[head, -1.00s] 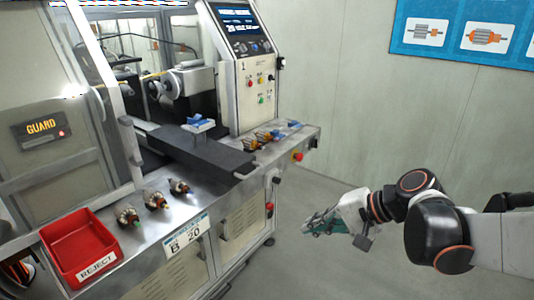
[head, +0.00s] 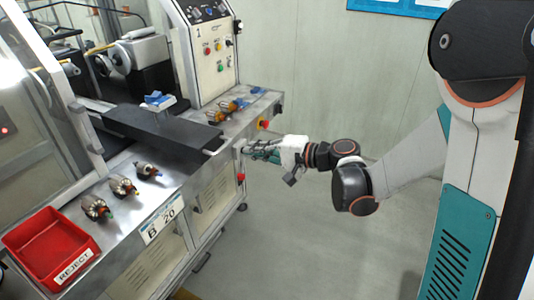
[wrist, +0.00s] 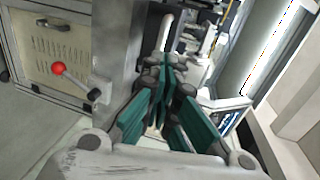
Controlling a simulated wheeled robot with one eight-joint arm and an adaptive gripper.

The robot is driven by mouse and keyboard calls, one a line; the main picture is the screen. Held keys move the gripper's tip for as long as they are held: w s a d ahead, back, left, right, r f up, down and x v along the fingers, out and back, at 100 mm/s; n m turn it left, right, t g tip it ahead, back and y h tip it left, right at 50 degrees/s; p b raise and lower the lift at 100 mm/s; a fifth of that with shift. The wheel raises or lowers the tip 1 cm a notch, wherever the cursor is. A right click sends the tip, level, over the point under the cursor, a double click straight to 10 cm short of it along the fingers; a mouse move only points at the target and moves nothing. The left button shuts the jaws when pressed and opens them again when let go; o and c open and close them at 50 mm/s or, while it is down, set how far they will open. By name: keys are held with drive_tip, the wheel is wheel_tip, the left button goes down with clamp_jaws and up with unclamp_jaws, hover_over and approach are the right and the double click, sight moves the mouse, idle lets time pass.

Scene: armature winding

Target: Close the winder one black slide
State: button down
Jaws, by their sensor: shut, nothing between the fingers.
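The black slide (head: 162,136) lies across the winder's steel worktop in the head view, its near end sticking out to the worktop's front edge. A small white and blue holder (head: 158,102) stands on top of it. My gripper (head: 247,152) has teal fingers and is just off the front edge of the machine, right of the slide's outer end. It looks apart from the slide, though the gap is hard to judge. In the wrist view my gripper (wrist: 170,70) has its fingers together with nothing held.
Wound armatures (head: 122,187) lie left of the slide, and orange ones (head: 228,110) lie right of it. A red reject bin (head: 50,245) sits at the front left. A red button (head: 263,124) is on the machine's right front. The floor at right is clear.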

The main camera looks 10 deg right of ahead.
sight(142, 116)
drive_tip(key=b+x, duration=0.1)
drive_tip(key=x, duration=0.6)
drive_tip(key=shift+b, duration=0.3)
drive_tip(key=shift+a, duration=0.1)
drive_tip(key=shift+w+a, duration=0.1)
drive_tip(key=r+x, duration=0.2)
drive_tip(key=x, duration=1)
drive_tip(key=w+r+p+x, duration=0.1)
drive_tip(key=r+x, duration=0.2)
drive_tip(key=x, duration=1)
drive_tip(key=a+r+x, duration=0.1)
drive_tip(key=r+x, duration=0.2)
drive_tip(key=x, duration=1)
drive_tip(key=shift+w+a, duration=0.1)
drive_tip(key=shift+w, duration=0.2)
drive_tip(key=shift+w+a, duration=0.1)
drive_tip(key=shift+r, duration=0.1)
drive_tip(key=shift+d, duration=0.3)
drive_tip(key=p+v, duration=0.2)
drive_tip(key=v, duration=1.1)
drive_tip(key=shift+s+d+p, duration=0.15)
drive_tip(key=shift+s+p, duration=0.15)
drive_tip(key=shift+p, duration=0.1)
